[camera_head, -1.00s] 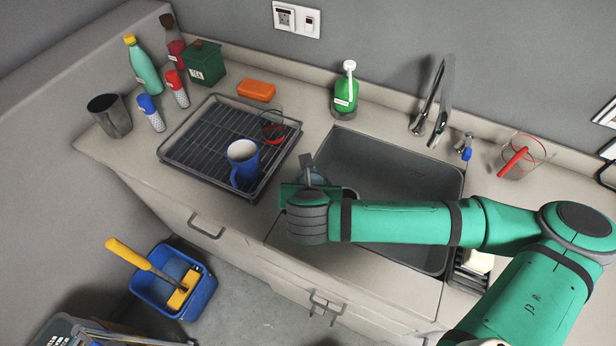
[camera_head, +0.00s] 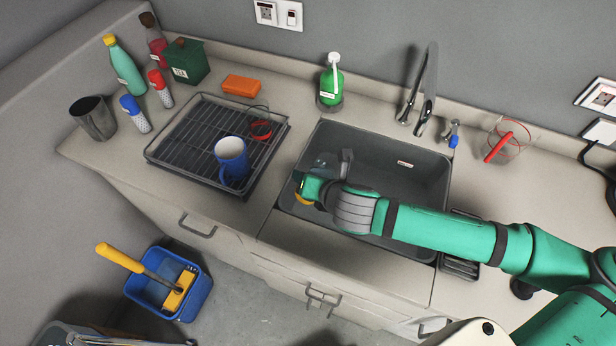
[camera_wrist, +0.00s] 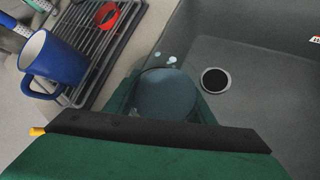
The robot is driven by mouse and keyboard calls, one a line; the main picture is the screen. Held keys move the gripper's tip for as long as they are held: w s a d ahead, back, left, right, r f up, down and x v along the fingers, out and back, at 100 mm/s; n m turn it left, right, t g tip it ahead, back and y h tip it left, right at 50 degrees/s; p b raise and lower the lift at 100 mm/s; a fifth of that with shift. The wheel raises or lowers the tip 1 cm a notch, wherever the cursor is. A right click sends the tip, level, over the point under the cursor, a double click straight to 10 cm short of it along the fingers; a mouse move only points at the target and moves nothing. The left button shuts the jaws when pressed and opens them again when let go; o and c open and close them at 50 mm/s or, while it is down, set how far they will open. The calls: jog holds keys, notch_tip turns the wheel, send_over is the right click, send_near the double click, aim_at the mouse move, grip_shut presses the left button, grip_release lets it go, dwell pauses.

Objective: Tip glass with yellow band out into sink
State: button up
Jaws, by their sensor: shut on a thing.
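The sink (camera_head: 400,180) is a dark grey basin with a drain hole that shows in the wrist view (camera_wrist: 215,80). My gripper (camera_head: 312,184) is over the left part of the sink, shut on a see-through glass. The glass (camera_wrist: 165,95) shows in the wrist view as a rounded blue-grey shape between my fingers. In the head view a bit of yellow shows beside the gripper, and the hand hides most of the glass. Its exact tilt and contents are hard to tell. Small pale spots lie near it in the wrist view.
A drying rack (camera_head: 160,158) with a blue mug (camera_head: 232,160) and a red-banded glass (camera_head: 260,130) stands left of the sink. Behind are a green soap bottle (camera_head: 331,82) and tap (camera_head: 425,90). Another glass with red (camera_head: 498,147) stands right.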

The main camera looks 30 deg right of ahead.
jog(key=shift+d+f, duration=0.45)
jog(key=shift+d, duration=0.05)
jog(key=shift+w+a+f+m+t+y, duration=0.1)
jog(key=shift+a+f+m+t+y, duration=0.15)
jog(key=shift+y, duration=0.2)
jog(key=shift+a+f+m+t+y, duration=0.15)
jog(key=shift+m+t+y, duration=0.1)
jog(key=shift+m+y, duration=0.15)
jog(key=shift+y, duration=0.25)
jog(key=shift+a+f+m+t+y, duration=0.3)
jog(key=shift+m+t+y, duration=0.3)
jog(key=shift+y, duration=0.2)
jog(key=shift+a+r+m+t+y, duration=0.15)
jog(key=shift+r+m+t+y, duration=0.75)
jog(key=shift+r+y, duration=0.15)
jog(key=shift+d+r+m+t+y, duration=0.2)
jog(key=shift+r+m+t+y, duration=0.3)
jog(key=shift+r+m+t, duration=0.2)
jog(key=shift+d+r+m+t+y, duration=0.2)
jog(key=shift+r+m+t+y, duration=0.25)
jog(key=shift+r+m+t, duration=0.2)
jog(key=shift+a+g, duration=0.1)
jog(key=shift+g, duration=0.15)
